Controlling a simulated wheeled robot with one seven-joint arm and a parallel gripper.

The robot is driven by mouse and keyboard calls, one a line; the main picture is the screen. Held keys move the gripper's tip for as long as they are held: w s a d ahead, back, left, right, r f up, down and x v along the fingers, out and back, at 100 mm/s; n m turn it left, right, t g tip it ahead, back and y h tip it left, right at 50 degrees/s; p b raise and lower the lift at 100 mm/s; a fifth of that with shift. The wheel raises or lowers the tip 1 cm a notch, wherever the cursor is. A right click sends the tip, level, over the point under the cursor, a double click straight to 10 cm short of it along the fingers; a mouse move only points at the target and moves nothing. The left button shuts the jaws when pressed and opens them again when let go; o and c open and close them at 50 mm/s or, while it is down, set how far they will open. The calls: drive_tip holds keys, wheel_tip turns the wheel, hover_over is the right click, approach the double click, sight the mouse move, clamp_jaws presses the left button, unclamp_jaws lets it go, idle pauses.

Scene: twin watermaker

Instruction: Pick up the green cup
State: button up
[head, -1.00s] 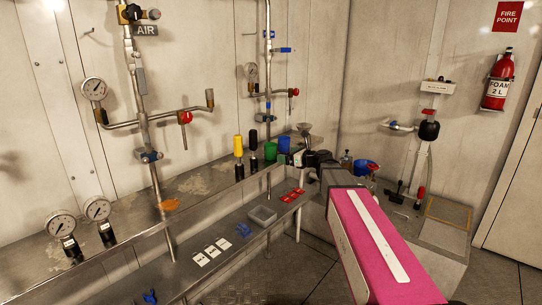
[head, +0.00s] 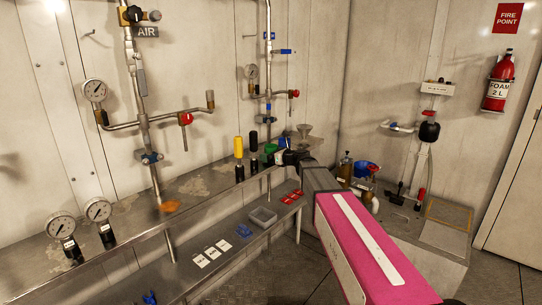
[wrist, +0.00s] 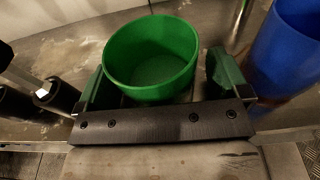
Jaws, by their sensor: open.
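The green cup (wrist: 152,62) stands upright and empty on the metal ledge in the wrist view. In the head view the green cup (head: 270,149) is partly hidden by my gripper (head: 284,157). My gripper (wrist: 160,78) is open, with one finger on the left side of the cup and one on the right. A small gap shows between the cup and the right finger. The left finger is very close to the cup's wall; I cannot tell if it touches.
A blue cup (wrist: 287,55) stands close to the right finger. Dark-bodied bottles, one with a yellow top (head: 239,147), stand left of the green cup. A lower shelf holds a grey tray (head: 263,217) and red cards (head: 291,197). Pipes and the wall are behind.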

drive_tip(key=c, duration=1)
